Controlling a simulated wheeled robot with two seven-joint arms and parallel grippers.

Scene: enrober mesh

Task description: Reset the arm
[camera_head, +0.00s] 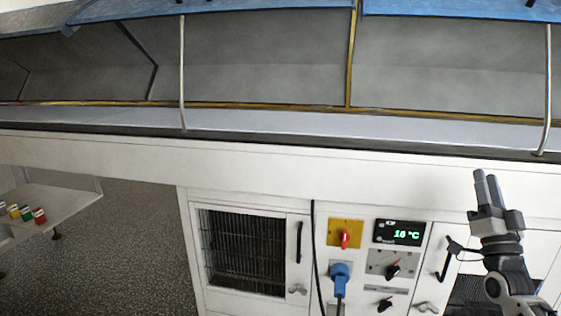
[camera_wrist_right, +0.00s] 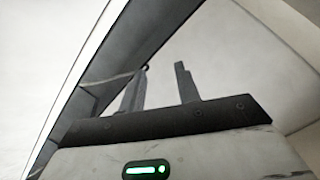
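My right gripper (camera_head: 486,177) is in the head view at the right, pointing up in front of the white machine (camera_head: 250,165). In the right wrist view, its two grey fingers (camera_wrist_right: 162,68) stand apart with a clear gap. Nothing is between them, so the gripper is open and empty. My left gripper is not in view.
The machine's control panel has a yellow-backed red switch (camera_head: 345,238), a blue plug (camera_head: 340,275) and a green "18 °C" display (camera_head: 400,233). Blue-edged covers (camera_head: 465,9) are above the pale belt bed (camera_head: 270,125). A side table (camera_head: 70,205) with small coloured items (camera_head: 27,213) stands left.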

